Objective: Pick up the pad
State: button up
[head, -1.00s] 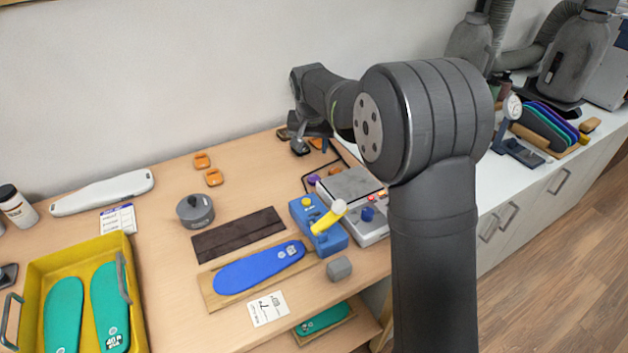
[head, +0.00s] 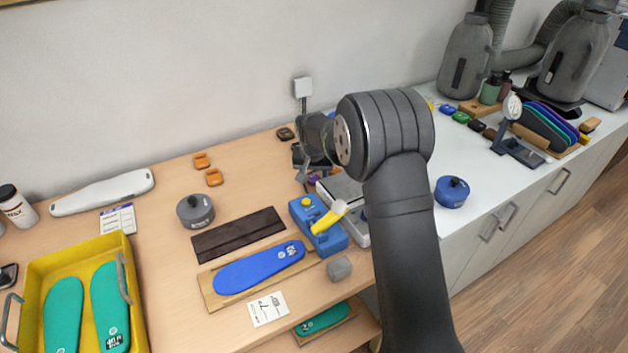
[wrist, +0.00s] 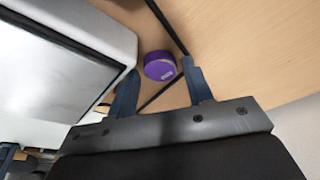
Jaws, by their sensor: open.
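A small round purple pad (wrist: 160,66) with a pale label lies on the wood table in the wrist view, beside a grey-white device. My gripper (wrist: 161,72) is open, with one finger on each side of the pad in the picture. I cannot tell how far above the table the fingertips are, or whether they touch the pad. In the head view only a bit of the purple pad (head: 314,179) shows, just beside my gripper and near the grey-topped device. My gripper is empty.
The grey-white device (wrist: 65,60) stands close to the left finger. A dark rod (wrist: 168,24) runs past the pad. In the head view, a blue device with a yellow lever (head: 318,226) stands in front, and a blue insole (head: 260,268) lies on a board.

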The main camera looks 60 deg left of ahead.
jog(key=shift+f, duration=0.25)
jog(key=c, duration=0.8)
jog(key=shift+o, duration=0.2)
jog(key=shift+r, duration=0.1)
